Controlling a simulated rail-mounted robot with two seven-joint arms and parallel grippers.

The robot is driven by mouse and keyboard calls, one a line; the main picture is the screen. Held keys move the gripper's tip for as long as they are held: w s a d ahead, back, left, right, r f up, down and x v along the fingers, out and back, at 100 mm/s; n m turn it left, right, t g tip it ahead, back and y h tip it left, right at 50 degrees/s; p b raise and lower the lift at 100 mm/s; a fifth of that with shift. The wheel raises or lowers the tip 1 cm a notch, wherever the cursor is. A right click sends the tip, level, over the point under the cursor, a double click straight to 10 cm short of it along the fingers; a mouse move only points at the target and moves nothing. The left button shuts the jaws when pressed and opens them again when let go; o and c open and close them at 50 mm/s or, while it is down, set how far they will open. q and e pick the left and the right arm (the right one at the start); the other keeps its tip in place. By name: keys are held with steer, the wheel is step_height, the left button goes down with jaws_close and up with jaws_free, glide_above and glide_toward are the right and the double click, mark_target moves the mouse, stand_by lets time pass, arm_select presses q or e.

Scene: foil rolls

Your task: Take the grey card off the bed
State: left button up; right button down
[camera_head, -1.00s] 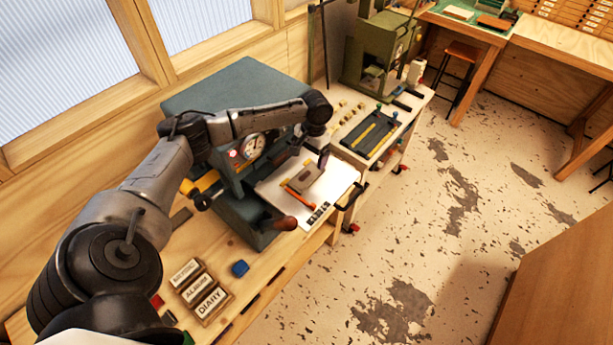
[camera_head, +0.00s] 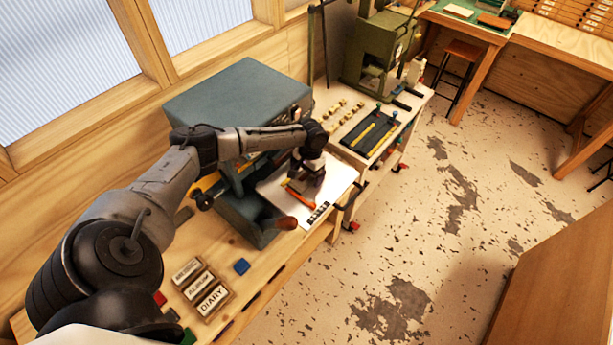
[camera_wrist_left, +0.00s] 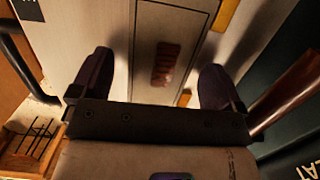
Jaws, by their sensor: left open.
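The grey card lies on the pale bed (camera_head: 340,182) of the blue-grey press. In the wrist view the card (camera_wrist_left: 150,32) is a thin rectangle with a small dark red block or mark (camera_wrist_left: 165,63) on it. In the head view my gripper mostly hides the card. My left gripper (camera_wrist_left: 156,65) is open, with its fingers apart over the bed, one on each side of the card. In the head view the left gripper (camera_head: 307,178) points down at the card. I cannot tell whether the fingers touch it. My right gripper is not in view.
An orange bar (camera_head: 301,196) lies on the bed close by. A brown handle (camera_head: 284,223) sticks out at the press's front. The press body (camera_head: 237,90) stands behind. Title blocks (camera_head: 202,288) and a blue block (camera_head: 241,266) lie on the bench at the left.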

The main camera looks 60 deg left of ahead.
arm_select(q)
steer(key=c, duration=1)
steer(key=shift+r, duration=0.15)
